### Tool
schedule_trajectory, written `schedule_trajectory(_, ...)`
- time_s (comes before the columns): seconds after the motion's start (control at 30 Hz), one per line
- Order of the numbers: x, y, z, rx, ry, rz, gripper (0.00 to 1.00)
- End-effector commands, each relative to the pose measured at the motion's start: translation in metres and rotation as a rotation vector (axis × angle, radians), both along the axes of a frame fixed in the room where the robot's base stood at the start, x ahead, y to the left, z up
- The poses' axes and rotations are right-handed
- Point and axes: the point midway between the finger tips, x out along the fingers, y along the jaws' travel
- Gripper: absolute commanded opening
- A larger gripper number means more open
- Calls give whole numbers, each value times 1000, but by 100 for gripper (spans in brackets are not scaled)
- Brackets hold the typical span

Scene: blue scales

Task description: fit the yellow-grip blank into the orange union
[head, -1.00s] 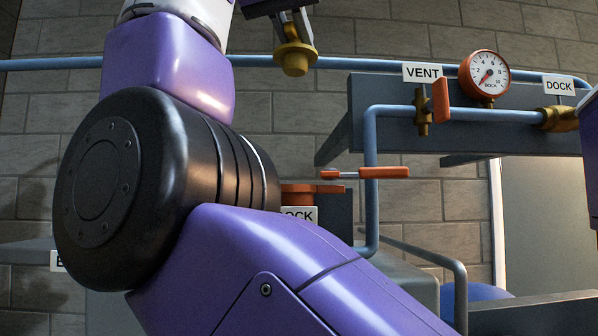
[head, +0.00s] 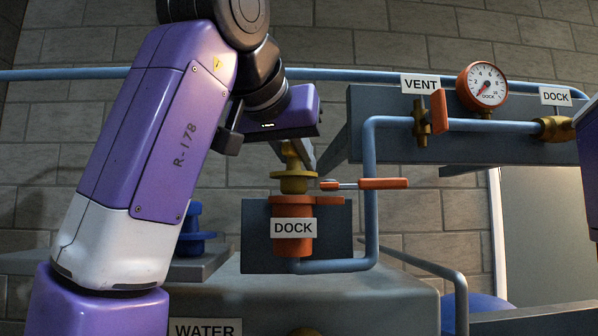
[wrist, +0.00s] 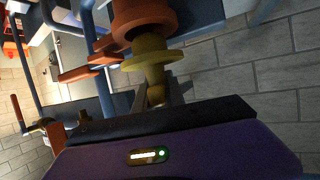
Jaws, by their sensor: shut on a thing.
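The yellow-grip blank (head: 293,183) is a brass-yellow piece with a wide flange, and its grip is between my jaws.
An orange-handled lever (head: 375,184) reaches close to the blank's right side. A blue pipe (head: 370,200) rises to the right, below a VENT valve (head: 422,115) and a gauge (head: 482,85). A blue fitting (head: 194,232) stands left behind my arm.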

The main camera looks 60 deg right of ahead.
Motion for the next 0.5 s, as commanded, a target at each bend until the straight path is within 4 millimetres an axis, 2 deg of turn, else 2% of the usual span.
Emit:
schedule_trajectory(0.13, 0, 0, -18, 0, 1, 0, 0)
schedule_trajectory(0.37, 0, 0, -20, -1, 0, 0, 0)
schedule_trajectory(0.4, 0, 0, -21, 1, 0, 0, 16)
schedule_trajectory(0.5, 0, 0, -21, 1, 0, 0, 36)
